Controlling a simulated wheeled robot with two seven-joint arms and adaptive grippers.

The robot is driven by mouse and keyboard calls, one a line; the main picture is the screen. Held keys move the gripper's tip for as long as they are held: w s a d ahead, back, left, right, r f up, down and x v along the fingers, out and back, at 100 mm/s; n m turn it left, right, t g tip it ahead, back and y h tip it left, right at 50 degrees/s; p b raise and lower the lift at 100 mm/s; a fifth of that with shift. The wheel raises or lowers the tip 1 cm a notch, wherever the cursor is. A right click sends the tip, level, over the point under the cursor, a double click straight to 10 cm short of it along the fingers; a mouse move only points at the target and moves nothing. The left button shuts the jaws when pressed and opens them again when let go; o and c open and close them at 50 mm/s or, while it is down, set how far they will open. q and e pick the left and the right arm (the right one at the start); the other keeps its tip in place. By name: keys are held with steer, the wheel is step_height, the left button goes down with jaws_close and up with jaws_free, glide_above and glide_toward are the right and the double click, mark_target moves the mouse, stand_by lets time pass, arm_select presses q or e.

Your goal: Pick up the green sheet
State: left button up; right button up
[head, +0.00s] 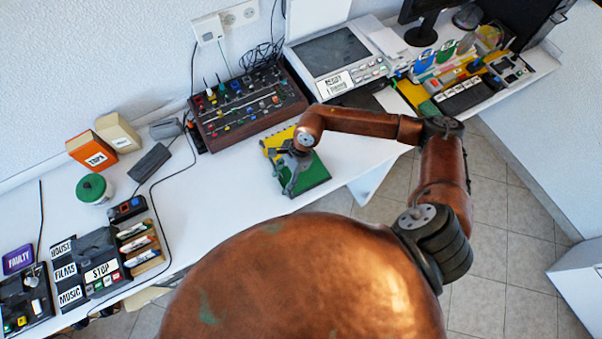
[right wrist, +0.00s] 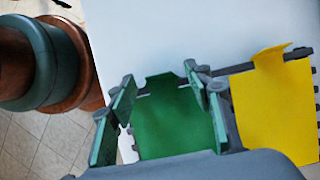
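The green sheet (head: 316,176) lies near the front edge of the white desk (head: 225,180), partly hidden by my right gripper (head: 290,182). In the right wrist view the green sheet (right wrist: 175,122) shows between the two green-padded fingers of my right gripper (right wrist: 160,82). The fingers are spread, one on each side of it; I cannot tell whether either touches it. A yellow sheet (right wrist: 278,110) is beside it, outside the right finger; it also shows behind the gripper in the head view (head: 274,142). My left gripper is not in view.
A mixer (head: 245,105) stands behind the sheets, with a device with a screen (head: 335,55) to its right. Colourful holders (head: 440,65) fill the right end. Left are an orange box (head: 92,150), a green-lidded jar (head: 94,188) and label panels (head: 90,265). The desk's left-middle is mostly clear.

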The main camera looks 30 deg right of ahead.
steer(key=c, duration=0.8)
steer(key=shift+r, duration=0.2)
